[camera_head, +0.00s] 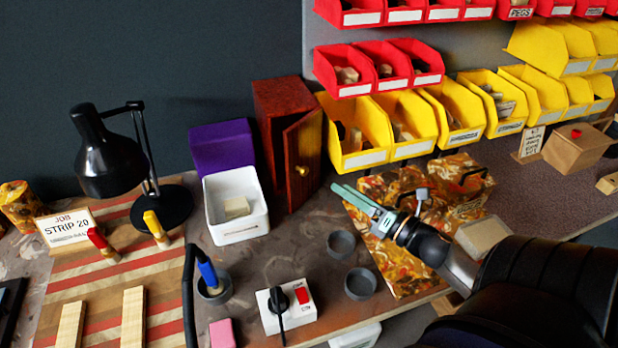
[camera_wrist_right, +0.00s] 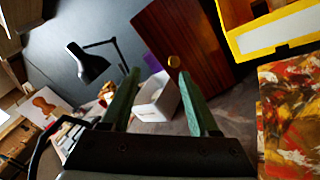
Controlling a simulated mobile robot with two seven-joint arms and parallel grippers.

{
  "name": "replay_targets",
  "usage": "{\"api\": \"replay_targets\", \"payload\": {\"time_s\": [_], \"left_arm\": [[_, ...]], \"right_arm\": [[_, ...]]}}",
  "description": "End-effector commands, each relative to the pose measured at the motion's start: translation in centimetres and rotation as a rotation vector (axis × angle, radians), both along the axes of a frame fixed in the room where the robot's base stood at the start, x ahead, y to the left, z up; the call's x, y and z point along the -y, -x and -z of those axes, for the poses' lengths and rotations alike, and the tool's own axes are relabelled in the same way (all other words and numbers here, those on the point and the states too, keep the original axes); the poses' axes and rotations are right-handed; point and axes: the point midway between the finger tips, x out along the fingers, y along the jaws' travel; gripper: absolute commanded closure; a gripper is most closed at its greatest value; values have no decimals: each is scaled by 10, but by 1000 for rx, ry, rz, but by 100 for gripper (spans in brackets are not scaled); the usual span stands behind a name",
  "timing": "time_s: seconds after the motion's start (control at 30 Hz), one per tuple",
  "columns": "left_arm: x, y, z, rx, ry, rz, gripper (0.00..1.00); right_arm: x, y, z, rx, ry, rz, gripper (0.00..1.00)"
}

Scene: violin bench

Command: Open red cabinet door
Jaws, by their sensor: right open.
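The red-brown wooden cabinet (camera_head: 285,95) stands at the back of the bench. Its door (camera_head: 308,150) carries a round brass knob (camera_head: 302,171). My right gripper (camera_head: 340,190) is open and empty, to the right of and a little in front of the cabinet. My left gripper is out of view.
A white open box (camera_head: 262,225) and a purple block (camera_head: 220,148) stand left of the cabinet. Yellow bins (camera_head: 365,160) stand close on its right. Grey cups (camera_head: 341,244) and a switch box (camera_head: 310,312) are in front. A black lamp (camera_head: 105,160) stands farther left.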

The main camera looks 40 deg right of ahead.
Motion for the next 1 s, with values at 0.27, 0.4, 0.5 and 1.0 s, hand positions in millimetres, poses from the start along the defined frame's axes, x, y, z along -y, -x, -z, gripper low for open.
{"api": "replay_targets", "payload": {"time_s": [0.27, 0.4, 0.5, 1.0], "left_arm": [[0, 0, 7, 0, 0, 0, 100], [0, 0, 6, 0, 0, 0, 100], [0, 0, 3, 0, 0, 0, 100], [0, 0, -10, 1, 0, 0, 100]], "right_arm": [[5, -1, 29, 17, 484, 47, 39], [5, -7, 30, 19, 527, 48, 39], [3, -18, 29, 21, 526, 47, 39], [-5, -103, 29, 20, 523, 48, 39]]}}
